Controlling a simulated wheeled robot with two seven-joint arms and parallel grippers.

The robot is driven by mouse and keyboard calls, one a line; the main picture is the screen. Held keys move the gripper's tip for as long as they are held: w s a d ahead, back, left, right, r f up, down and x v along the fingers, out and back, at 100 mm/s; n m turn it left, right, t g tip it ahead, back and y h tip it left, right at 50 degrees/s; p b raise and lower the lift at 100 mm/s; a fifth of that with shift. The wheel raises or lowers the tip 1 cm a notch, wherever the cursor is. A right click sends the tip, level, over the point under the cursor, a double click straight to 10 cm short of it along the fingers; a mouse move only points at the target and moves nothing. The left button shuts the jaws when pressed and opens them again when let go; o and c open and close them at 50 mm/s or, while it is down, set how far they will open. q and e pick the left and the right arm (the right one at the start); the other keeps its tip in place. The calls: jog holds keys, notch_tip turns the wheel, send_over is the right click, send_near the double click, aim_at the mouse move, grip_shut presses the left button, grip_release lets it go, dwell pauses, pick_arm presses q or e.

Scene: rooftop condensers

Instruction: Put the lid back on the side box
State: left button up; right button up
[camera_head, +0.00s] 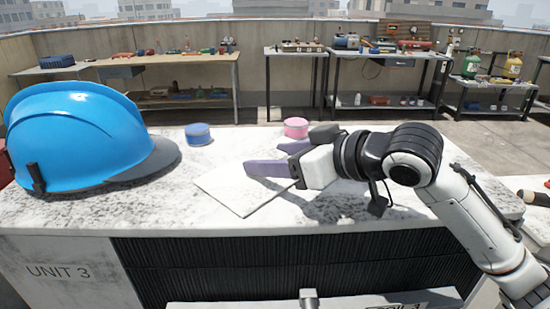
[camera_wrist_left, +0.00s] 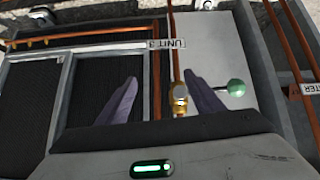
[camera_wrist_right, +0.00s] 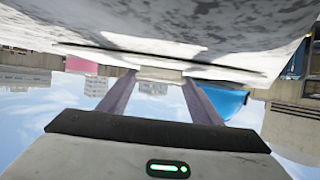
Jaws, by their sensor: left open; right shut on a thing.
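A thin pale square panel, which looks like the lid (camera_head: 232,198), is on or just above the mottled white top of the unit. My right gripper (camera_head: 278,158) is over its far right part, with its purple-grey fingers a little apart. In the right wrist view a pale piece (camera_wrist_right: 160,75) sits between the fingertips; the exact grip is hard to see. My left gripper (camera_wrist_left: 160,98) is open and empty above the unit's side, outside the head view. Under it are a pale grey panel (camera_wrist_left: 222,55), a brass fitting (camera_wrist_left: 179,94) and a green knob (camera_wrist_left: 236,88). I cannot tell which part is the side box.
A blue hard hat (camera_head: 75,135) stands at the left of the top. A blue tin (camera_head: 198,134) and a pink tin (camera_head: 296,127) stand near the back edge. Copper pipes (camera_wrist_left: 90,38) run by my left gripper. Benches with tools stand along the far wall.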

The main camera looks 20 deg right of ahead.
jog(key=o, duration=1.2)
jog(key=shift+f, duration=0.15)
jog(key=shift+o, duration=0.2)
